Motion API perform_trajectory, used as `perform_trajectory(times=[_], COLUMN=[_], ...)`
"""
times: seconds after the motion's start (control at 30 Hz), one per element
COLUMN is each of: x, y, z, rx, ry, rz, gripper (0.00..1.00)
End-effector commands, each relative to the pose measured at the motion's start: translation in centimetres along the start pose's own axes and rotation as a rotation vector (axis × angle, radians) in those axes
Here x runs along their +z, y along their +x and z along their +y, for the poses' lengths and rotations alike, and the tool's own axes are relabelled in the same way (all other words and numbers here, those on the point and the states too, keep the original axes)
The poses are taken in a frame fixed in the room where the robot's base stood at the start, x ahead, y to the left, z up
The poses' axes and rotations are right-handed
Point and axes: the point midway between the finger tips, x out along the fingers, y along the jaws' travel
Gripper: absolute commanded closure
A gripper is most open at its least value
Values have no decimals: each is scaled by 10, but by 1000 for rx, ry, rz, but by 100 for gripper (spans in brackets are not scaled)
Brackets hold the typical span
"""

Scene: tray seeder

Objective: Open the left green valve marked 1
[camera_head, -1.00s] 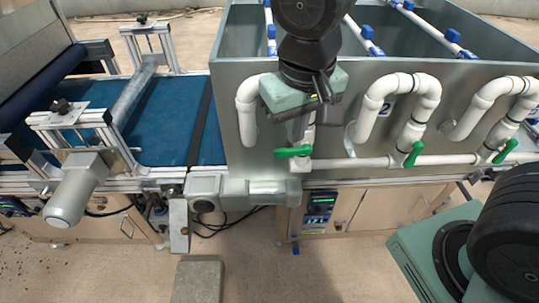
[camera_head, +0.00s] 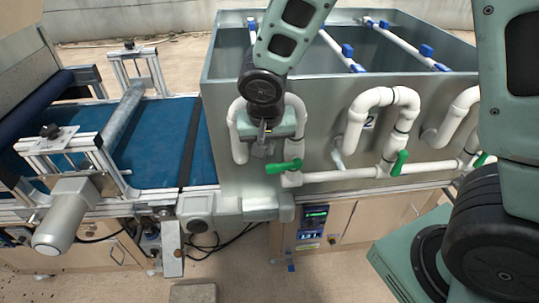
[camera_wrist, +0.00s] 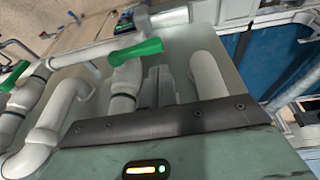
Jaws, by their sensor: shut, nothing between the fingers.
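The left green valve handle (camera_head: 283,166) lies nearly level on the leftmost white pipe, at the front of the grey tank. It also shows in the wrist view (camera_wrist: 136,52), beyond the gripper's edge. My gripper (camera_head: 262,148) is shut and empty, in front of the tank wall, just above and left of the handle's pivot. In the wrist view its grey fingers (camera_wrist: 158,88) are together, beside the white valve body. I cannot tell whether they touch the handle. The number 1 mark is not visible.
A second green handle (camera_head: 399,163) stands tilted on the pipe marked 2, and a third (camera_head: 480,159) is partly behind my arm. White pipe loops (camera_head: 378,120) stick out from the tank. A blue conveyor belt (camera_head: 150,140) is at left. A control box (camera_head: 314,217) sits below.

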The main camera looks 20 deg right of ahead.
Motion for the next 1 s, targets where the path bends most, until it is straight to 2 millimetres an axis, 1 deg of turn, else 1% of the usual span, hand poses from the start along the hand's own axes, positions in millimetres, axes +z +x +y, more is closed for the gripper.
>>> perform_trajectory(times=[0.03,0.1,0.2,0.3,0.43,0.77,1.0], x=[4,7,9,11,11,11,13], y=[9,18,29,35,38,38,42], z=[1,2,3,3,3,3,1], rx=[4,4,2,1,-1,1,43], ry=[-4,-4,-2,-1,-1,-1,-14], rz=[-3,-3,-1,0,0,1,1], gripper=[100,100,100,100,100,100,100])
